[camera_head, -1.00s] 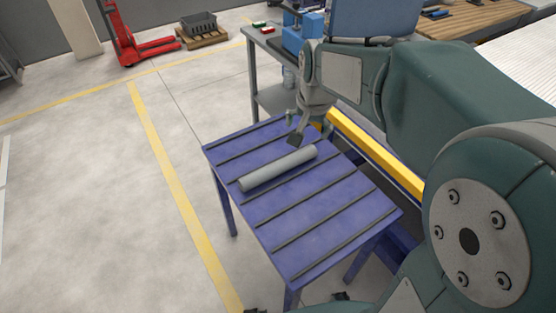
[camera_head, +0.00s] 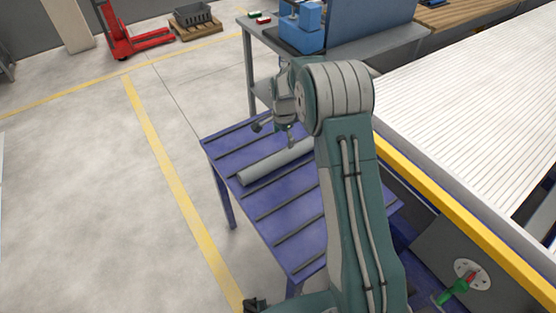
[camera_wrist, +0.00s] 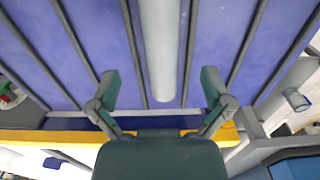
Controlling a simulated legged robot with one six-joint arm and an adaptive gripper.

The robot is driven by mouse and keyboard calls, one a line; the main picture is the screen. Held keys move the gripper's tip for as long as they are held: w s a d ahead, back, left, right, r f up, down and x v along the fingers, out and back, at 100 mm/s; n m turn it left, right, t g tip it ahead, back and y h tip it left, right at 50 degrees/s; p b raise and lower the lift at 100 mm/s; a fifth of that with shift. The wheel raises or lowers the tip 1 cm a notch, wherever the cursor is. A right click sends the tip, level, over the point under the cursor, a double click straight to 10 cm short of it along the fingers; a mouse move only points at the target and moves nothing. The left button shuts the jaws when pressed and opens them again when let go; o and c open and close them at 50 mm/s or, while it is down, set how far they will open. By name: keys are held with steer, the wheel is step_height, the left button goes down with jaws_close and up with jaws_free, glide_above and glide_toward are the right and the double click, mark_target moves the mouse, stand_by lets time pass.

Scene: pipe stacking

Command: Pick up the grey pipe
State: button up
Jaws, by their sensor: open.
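The grey pipe (camera_head: 268,162) lies on the blue table (camera_head: 292,225) with dark strips. In the head view my arm hides its right end. My gripper (camera_head: 274,134) is above the table, near the far side of the pipe, open and empty. In the wrist view the pipe (camera_wrist: 162,50) runs down from the top edge, and its near end lies between the two spread fingers (camera_wrist: 158,90). The fingers do not touch it in that view. The height of the gripper above the pipe is hard to tell.
A grey workbench (camera_head: 350,48) with blue items stands behind the table. A yellow rail (camera_head: 450,205) and a white ribbed surface (camera_head: 470,110) are on the right. The floor (camera_head: 80,200) on the left is clear. A red pallet truck (camera_head: 125,40) stands far back.

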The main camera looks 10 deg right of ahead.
mark_target(284, 152)
steer(key=f, duration=0.5)
steer(key=shift+d, duration=0.2)
steer(key=f, duration=0.5)
steer(key=shift+w+d+f, duration=0.15)
steer(key=shift+w, duration=0.1)
steer(key=c, duration=1.2)
